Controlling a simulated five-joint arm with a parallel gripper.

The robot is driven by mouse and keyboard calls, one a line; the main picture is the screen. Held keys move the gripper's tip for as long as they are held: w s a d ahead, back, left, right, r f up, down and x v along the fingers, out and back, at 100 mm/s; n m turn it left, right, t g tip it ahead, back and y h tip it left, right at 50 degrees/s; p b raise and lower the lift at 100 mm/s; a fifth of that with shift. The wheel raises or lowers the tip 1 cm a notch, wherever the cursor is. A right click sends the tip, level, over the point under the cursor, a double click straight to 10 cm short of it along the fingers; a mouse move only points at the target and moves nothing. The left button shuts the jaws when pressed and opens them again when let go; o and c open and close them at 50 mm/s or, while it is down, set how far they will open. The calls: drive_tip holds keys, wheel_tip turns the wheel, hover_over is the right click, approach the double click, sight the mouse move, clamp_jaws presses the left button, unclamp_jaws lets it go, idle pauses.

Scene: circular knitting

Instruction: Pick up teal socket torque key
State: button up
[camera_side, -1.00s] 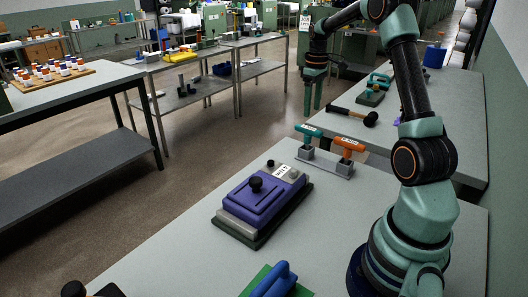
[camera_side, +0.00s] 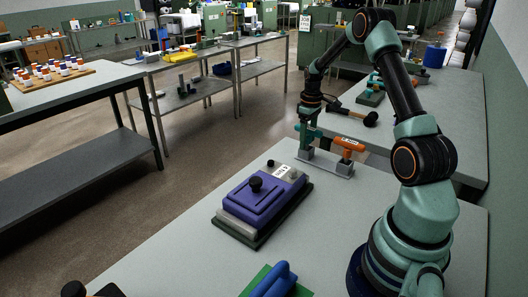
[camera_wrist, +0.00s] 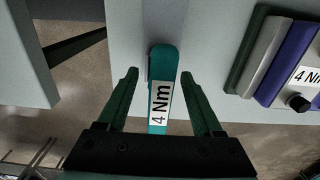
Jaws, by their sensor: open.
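The teal socket torque key (camera_wrist: 162,62) carries a white "4 Nm" label and lies between the two fingers of my gripper (camera_wrist: 159,76) in the wrist view. The fingers are open, one on each side of the handle, with a visible gap on both sides. In the side view my gripper comes down from above at the teal key, which stands in the left end of a grey holder (camera_side: 325,164) and is partly hidden by the gripper. An orange key (camera_side: 348,144) stands in the right end of the same holder.
A purple and grey device (camera_side: 262,198) with a black knob sits just in front of the holder; it also shows at the right in the wrist view (camera_wrist: 292,62). A black-headed mallet (camera_side: 370,119) lies on the bench behind. A blue-handled tool (camera_side: 272,281) is at the front.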

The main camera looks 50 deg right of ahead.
drive_tip(key=shift+f, duration=0.15)
drive_tip(key=shift+c, duration=0.3)
clamp_jaws()
drive_tip(key=shift+r, duration=0.2)
wheel_tip(320, 180, up, 20)
drive_tip(key=shift+f, duration=0.1)
